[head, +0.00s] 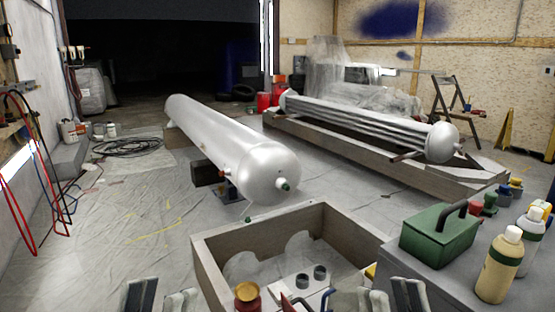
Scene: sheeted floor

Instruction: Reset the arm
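My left gripper (161,297) is at the bottom edge, left of the wooden crate. Its two fingers stand apart, with nothing visible between them. My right gripper (394,297) is at the bottom edge, by the crate's right side and the grey worktop. Its fingers also look apart, with nothing seen held. Only the upper ends of both grippers show; the rest of both arms is out of the frame.
A green toolbox (438,238) and bottles (499,265) stand on the worktop at right. A large white tank (225,150) lies beyond. Sheeted floor (100,235) is clear at left.

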